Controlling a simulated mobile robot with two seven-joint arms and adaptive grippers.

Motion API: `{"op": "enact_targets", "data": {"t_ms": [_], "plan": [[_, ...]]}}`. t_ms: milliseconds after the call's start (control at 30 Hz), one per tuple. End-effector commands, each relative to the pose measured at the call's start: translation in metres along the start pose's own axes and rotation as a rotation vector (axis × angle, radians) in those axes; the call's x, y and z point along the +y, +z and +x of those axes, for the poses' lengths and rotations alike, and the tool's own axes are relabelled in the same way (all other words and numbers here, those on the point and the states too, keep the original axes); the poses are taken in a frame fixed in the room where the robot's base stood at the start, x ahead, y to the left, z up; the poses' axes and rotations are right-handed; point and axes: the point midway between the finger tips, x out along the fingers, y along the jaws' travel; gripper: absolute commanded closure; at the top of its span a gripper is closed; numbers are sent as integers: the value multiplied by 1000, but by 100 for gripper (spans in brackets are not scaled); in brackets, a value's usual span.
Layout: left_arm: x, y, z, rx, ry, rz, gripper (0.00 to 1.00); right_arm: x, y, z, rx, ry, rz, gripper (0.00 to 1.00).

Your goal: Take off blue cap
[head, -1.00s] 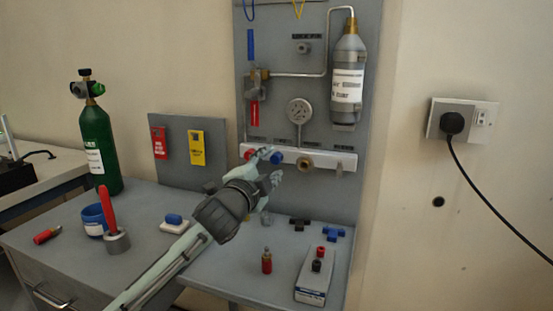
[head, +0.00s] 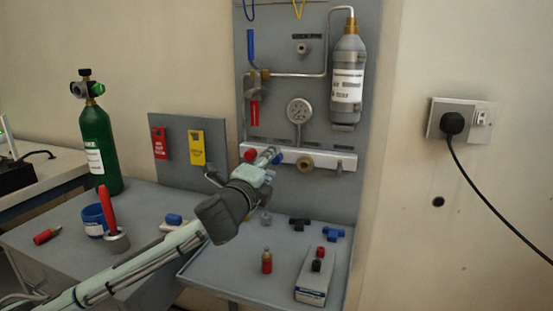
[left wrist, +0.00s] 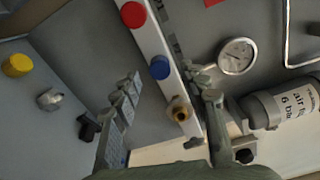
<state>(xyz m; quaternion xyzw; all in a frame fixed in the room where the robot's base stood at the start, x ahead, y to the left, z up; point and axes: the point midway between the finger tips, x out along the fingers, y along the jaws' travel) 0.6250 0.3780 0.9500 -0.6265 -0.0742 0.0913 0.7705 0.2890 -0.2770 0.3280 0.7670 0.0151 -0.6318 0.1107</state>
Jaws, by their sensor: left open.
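The blue cap (left wrist: 160,67) sits on the white manifold bar (left wrist: 151,35), between the red cap (left wrist: 132,14) and a brass fitting (left wrist: 179,110) in the left wrist view. In the head view the blue cap (head: 278,158) is partly hidden behind my left gripper (head: 268,158). My left gripper is open and empty; in the left wrist view its two fingers (left wrist: 172,88) stand apart, with the blue cap beyond the space between them. I cannot tell whether a finger touches the cap. My right gripper is out of view.
A gauge (head: 299,111) and a grey cylinder (head: 347,75) hang on the panel above the bar. A green cylinder (head: 98,145) stands at left on the bench. Loose fittings and a small box (head: 313,282) lie on the lower shelf.

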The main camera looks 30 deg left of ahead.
Motion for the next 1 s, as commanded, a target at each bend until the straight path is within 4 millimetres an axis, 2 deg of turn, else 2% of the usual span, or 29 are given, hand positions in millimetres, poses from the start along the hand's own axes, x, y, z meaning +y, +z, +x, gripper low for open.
{"op": "enact_targets", "data": {"t_ms": [100,333,567,833,1000], "plan": [[0,0,0,1,-1,99,56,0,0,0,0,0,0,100],[0,0,0,0,0,107,56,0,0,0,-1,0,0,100],[0,0,0,0,-1,390,56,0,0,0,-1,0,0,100],[0,0,0,0,-1,424,56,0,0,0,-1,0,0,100],[-1,1,0,-1,-2,667,56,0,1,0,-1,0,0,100]]}}
